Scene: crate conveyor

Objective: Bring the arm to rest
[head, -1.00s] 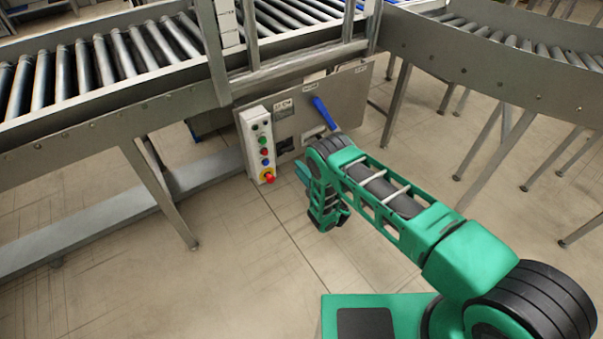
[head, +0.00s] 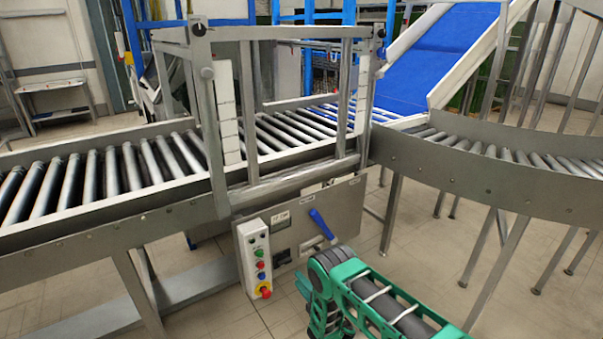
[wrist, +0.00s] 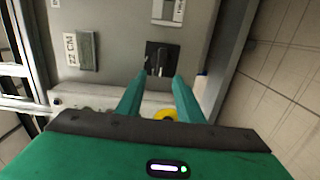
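My green arm (head: 385,310) reaches from the bottom edge of the head view toward the control panel (head: 345,205) under the conveyor. Its dark wrist joint stands in front of the panel, and my gripper hangs below it, partly cut off by the picture's bottom edge. In the wrist view my gripper (wrist: 155,84) points at the grey panel. Its two green fingers are apart, with nothing held between them. Behind the gap show a black switch (wrist: 162,58) and part of a yellow ring (wrist: 167,114).
A white button box (head: 254,258) with a red knob on yellow stands left of my gripper. A blue lever (head: 320,223) sits on the panel just above my arm. A roller conveyor (head: 85,185) runs behind, and a curved one (head: 480,170) lies right. No crate shows.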

